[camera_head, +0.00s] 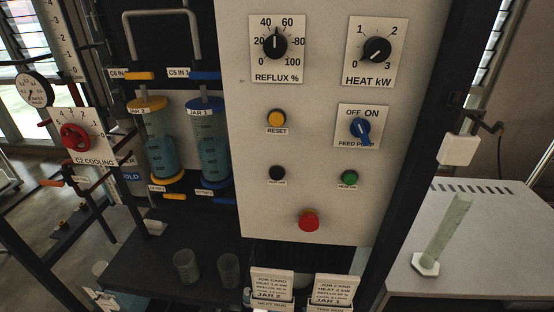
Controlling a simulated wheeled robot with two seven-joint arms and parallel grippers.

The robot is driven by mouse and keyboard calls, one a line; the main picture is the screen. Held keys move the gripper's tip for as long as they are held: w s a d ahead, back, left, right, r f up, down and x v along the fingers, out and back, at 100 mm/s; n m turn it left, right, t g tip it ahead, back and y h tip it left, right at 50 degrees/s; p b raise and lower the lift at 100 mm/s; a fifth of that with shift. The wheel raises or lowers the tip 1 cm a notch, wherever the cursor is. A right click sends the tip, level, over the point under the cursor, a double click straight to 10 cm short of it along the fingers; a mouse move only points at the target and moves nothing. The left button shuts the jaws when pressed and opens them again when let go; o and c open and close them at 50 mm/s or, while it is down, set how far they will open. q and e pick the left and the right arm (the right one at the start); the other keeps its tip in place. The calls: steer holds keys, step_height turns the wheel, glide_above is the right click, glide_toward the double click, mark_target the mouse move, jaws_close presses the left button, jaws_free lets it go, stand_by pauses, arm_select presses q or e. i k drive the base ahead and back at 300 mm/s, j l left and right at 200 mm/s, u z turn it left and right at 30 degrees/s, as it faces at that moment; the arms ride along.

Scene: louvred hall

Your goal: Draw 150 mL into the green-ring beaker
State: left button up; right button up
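Two small clear beakers stand side by side on the dark bench below the jars, a left beaker (187,267) and a right beaker (229,271). Both look empty; I cannot make out a green ring on either. Jar 2 (159,140), with yellow caps, and Jar 1 (208,145), with blue caps, hang above the bench and hold bluish liquid. A yellow valve handle (174,196) sits under Jar 2 and a blue valve handle (222,200) under Jar 1. I cannot make out either of my grippers in this view.
A pale control panel (300,190) with knobs, buttons and a red stop button (309,220) rises right of the jars. Two job cards (272,285) stand at the bench front. A graduated cylinder (447,230) stands on a right-hand grey table (490,260). A red cooling wheel (75,137) is at left.

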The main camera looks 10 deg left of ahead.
mark_target(185, 261)
steer(key=j+u, duration=0.15)
steer(key=u, duration=1)
